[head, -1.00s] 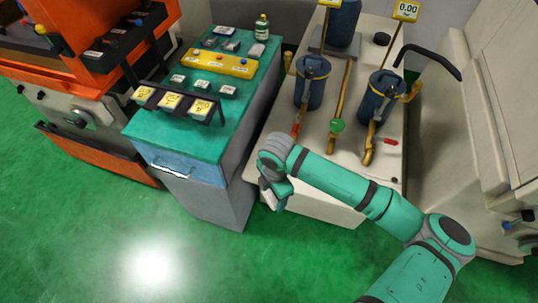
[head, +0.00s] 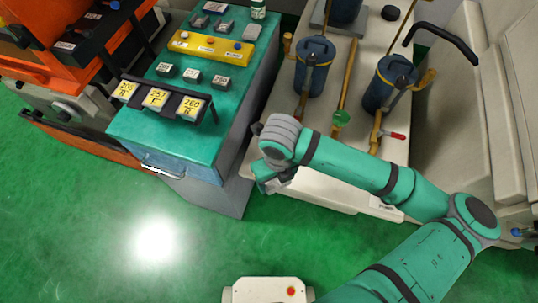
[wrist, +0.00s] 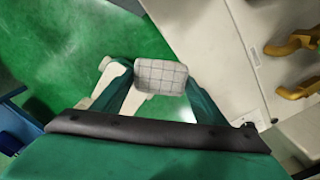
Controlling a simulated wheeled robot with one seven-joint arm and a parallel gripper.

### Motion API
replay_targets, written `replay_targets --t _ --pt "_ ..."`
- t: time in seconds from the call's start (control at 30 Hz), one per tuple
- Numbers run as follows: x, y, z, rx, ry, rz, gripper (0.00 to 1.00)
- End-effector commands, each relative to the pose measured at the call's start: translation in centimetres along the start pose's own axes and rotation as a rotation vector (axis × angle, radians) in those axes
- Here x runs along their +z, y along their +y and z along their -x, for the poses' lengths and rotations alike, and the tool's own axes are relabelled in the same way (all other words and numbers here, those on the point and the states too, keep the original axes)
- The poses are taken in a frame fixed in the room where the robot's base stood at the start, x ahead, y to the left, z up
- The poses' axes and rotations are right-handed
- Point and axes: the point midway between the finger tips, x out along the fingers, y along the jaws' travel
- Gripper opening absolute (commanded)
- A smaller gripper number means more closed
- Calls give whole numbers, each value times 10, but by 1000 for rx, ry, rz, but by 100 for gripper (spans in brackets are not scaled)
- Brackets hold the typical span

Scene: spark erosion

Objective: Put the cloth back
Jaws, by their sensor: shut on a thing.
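The cloth (wrist: 161,76) is a pale grey piece with a dark grid pattern, seen in the wrist view between the fingers of my gripper (wrist: 158,88). The gripper is shut on it and holds it in the air above the green floor. In the head view my gripper (head: 272,182) is in front of the beige filter unit, just right of the teal-topped cabinet. The cloth cannot be made out clearly there.
The teal-topped cabinet (head: 190,140) carries small labelled blocks, a yellow bar (head: 211,46) and a rack of number cards (head: 157,98). The beige unit (head: 310,130) bears blue canisters (head: 315,68) and brass pipes. Green floor (head: 100,230) is open in front.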

Motion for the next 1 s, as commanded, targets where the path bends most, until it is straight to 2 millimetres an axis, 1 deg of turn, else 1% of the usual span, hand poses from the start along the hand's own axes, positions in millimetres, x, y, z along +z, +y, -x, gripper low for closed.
replay_targets --t 0.1,0.37,0.4,0.5,0.63,0.7,0.93,1.0 --pt "23 -6 -11 1 1 -2 45" --pt "76 -23 -36 1 1 -3 45" --pt "82 -25 -42 3 2 -4 45" --pt "93 -31 -60 2 3 -8 45" --pt "107 -38 -78 1 1 -12 45" --pt "112 -39 -84 2 1 -12 45" --pt "121 -40 -94 1 0 -8 45" --pt "122 -40 -102 3 1 -9 45"
